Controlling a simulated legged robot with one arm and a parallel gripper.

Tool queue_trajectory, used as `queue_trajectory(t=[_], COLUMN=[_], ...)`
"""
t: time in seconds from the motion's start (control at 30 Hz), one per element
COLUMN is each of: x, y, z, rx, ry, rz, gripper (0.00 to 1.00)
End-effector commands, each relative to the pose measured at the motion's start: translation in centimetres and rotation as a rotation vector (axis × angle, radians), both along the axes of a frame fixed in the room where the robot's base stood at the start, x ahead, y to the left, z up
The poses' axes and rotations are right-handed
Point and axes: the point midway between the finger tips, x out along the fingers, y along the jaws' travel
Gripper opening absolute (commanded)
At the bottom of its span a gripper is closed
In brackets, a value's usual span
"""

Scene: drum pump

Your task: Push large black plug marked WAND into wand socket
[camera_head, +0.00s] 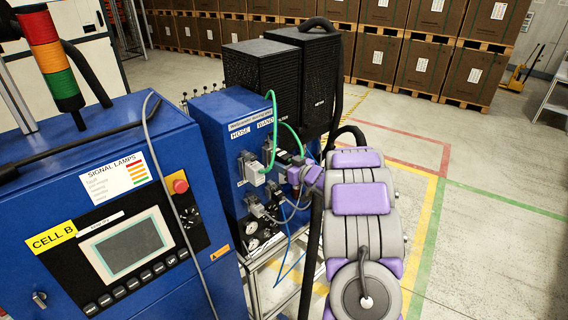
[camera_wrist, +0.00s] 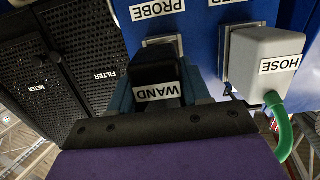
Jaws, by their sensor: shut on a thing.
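The black WAND plug (camera_wrist: 157,72) is in the middle of the wrist view, its white label upside down. My gripper (camera_wrist: 158,100) is shut on it, with a dark jaw plate across the front. The plug's far end is close to a grey socket frame (camera_wrist: 178,42) on the blue panel; I cannot tell how deep it sits. The WAND heading (camera_head: 265,123) is above on that panel.
The grey HOSE plug (camera_wrist: 262,62) with a green cable is beside my gripper on the panel. A PROBE label (camera_wrist: 157,9) is close to the held plug. Black METER and FILTER boxes (camera_head: 262,75) stand behind. A blue CELL B cabinet (camera_head: 120,215) is at left.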

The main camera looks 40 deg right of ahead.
Motion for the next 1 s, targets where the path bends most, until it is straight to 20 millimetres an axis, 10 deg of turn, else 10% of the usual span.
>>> queue_trajectory(t=[0.93,1.0], x=[0.80,0.95], y=[0.79,0.95], z=[0.24,0.27], rx=[-0.003,-0.002], ry=[-0.003,-0.003], rz=[0.009,0.009], gripper=[0.11,0.00])
